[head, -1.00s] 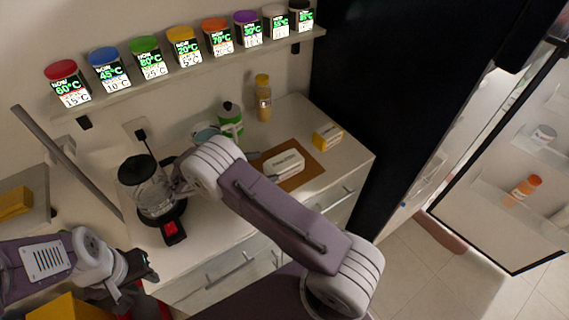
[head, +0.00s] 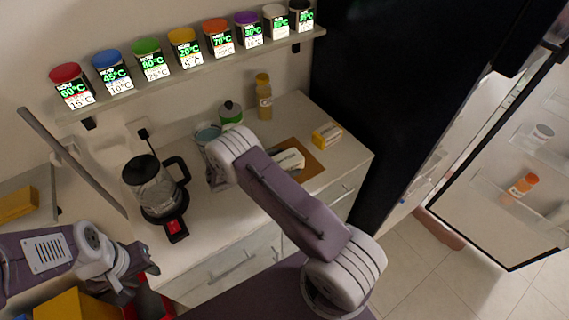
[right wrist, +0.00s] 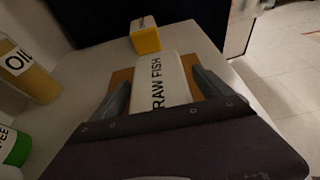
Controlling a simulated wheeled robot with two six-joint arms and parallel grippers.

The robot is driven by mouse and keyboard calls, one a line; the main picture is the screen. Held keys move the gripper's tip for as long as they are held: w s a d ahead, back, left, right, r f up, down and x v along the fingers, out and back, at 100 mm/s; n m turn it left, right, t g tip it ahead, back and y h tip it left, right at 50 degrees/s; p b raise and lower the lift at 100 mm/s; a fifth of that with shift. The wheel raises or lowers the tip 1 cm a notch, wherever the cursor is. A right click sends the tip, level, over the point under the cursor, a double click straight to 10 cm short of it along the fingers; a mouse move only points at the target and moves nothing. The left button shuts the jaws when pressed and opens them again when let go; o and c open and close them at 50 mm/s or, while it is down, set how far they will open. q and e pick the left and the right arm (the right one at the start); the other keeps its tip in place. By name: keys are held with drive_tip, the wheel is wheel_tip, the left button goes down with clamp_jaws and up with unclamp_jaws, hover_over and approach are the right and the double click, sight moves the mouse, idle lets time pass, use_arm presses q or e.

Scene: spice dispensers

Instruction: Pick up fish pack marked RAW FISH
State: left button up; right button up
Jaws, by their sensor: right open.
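The fish pack marked RAW FISH (right wrist: 160,85) is a white block with black letters, lying on a brown board (right wrist: 121,78). In the head view the pack (head: 291,158) is partly covered by my right arm, on the board (head: 310,166) on the counter. In the right wrist view my right gripper (right wrist: 160,90) is open, with one finger on each side of the near part of the pack. I cannot tell whether the fingers touch it. In the head view this gripper is mostly hidden behind my arm. My left gripper (head: 145,275) is at lower left, away from the pack.
A yellow pack (head: 327,135) sits behind the board. An oil bottle (head: 264,98) and a green-labelled bottle (head: 231,115) stand by the wall. A glass kettle (head: 153,185) is at left. A shelf (head: 190,76) of spice dispensers hangs above. The fridge door (head: 470,190) stands open at right.

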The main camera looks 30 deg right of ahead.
sight(286, 158)
drive_tip(key=shift+a, duration=0.1)
drive_tip(key=c, duration=0.5)
clamp_jaws()
drive_tip(key=shift+r, duration=0.15)
drive_tip(key=r, duration=0.2)
drive_tip(key=d+r, duration=0.1)
drive_tip(key=r, duration=0.1)
drive_tip(key=shift+w+r+b, duration=0.2)
drive_tip(key=shift+b, duration=0.1)
drive_tip(key=w+d+r+b, duration=0.1)
drive_tip(key=w+d+r, duration=0.2)
drive_tip(key=d+r, duration=0.3)
drive_tip(key=d, duration=0.4)
drive_tip(key=shift+w+r, duration=0.25)
drive_tip(key=shift+w, duration=0.15)
